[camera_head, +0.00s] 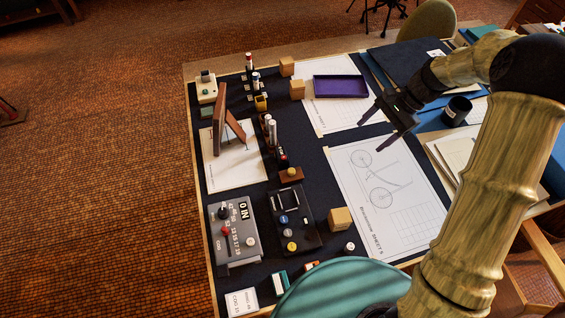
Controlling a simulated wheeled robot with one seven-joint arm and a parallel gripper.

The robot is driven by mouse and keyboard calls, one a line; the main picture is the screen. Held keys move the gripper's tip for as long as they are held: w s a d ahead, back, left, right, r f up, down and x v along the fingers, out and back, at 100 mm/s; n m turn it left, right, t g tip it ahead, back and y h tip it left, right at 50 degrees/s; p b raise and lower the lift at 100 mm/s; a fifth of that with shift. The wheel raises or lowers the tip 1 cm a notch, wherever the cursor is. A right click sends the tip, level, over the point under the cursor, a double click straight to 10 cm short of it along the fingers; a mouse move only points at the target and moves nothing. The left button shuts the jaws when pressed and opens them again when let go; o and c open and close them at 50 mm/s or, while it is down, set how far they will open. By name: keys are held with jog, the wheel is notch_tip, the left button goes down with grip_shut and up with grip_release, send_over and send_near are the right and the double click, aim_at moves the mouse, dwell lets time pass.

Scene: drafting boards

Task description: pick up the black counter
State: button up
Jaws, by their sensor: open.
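I cannot tell for sure which thing is the black counter. A black box (307,230) with a small window and blue and yellow round buttons lies on the dark board, left of the lower drawing sheet. A small dark round piece with a pale top (349,247) sits on the board below a wooden cube. My gripper (371,136) is open, with its two dark fingers pointing left and down above the space between the two drawing sheets. Nothing shows between the fingers. My arm comes in from the right and covers part of the table.
A grey dial box (234,249), a wooden stand (219,128) and several small bottles and blocks crowd the board's left side. A purple tray (340,86) lies on the upper sheet. A black cup (455,110) stands at right. The lower drawing sheet (405,215) is clear.

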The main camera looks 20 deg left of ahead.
jog(key=w+a+f+m+g+y+b, duration=0.3)
jog(key=w+a+f+g+y+b, duration=0.1)
jog(key=a+f, duration=0.4)
jog(key=shift+w+a+f+g+y+b, duration=0.4)
jog(key=shift+w+f+y, duration=0.3)
jog(key=shift+w, duration=0.35)
jog(key=p+x, duration=0.1)
jog(key=x, duration=1)
jog(key=shift+s+a+p, duration=0.1)
jog(key=shift+p, duration=0.2)
jog(key=shift+s+a+f, duration=0.25)
jog(key=shift+a+f, duration=0.05)
jog(key=shift+a, duration=0.05)
jog(key=shift+p+x, duration=0.55)
jog(key=shift+x, duration=2.05)
jog(key=shift+s, duration=0.1)
